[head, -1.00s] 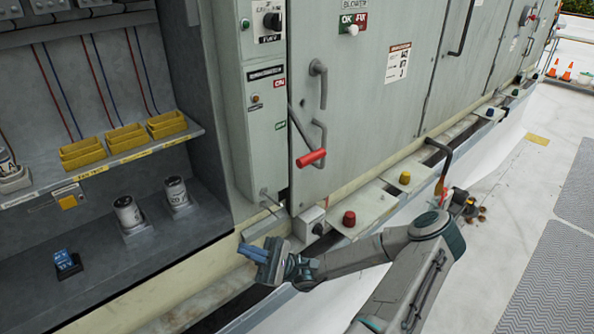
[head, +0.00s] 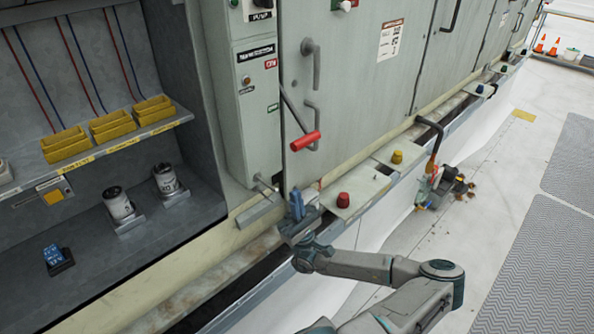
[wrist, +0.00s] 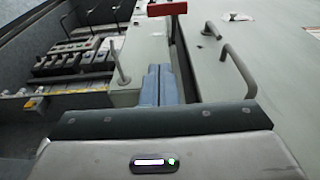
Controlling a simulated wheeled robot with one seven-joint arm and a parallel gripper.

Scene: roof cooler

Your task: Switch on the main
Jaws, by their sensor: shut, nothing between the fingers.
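A lever with a red grip (head: 305,141) sticks out at the edge between a narrow grey panel (head: 254,120) and a large cabinet door (head: 355,90). Its thin rod slopes down to the grip. The panel has a red label (head: 271,63) above a green label (head: 273,107); the grip hangs lower than both. My gripper (head: 304,197) is below the grip, apart from it, with its blue fingers together and empty.
Bent handles (head: 311,65) stand out from the door close to the lever. Below runs a ledge with a red knob (head: 343,200) and a yellow knob (head: 397,157). An open bay at left holds yellow bins (head: 110,125) and two canisters. White floor at right is mostly clear.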

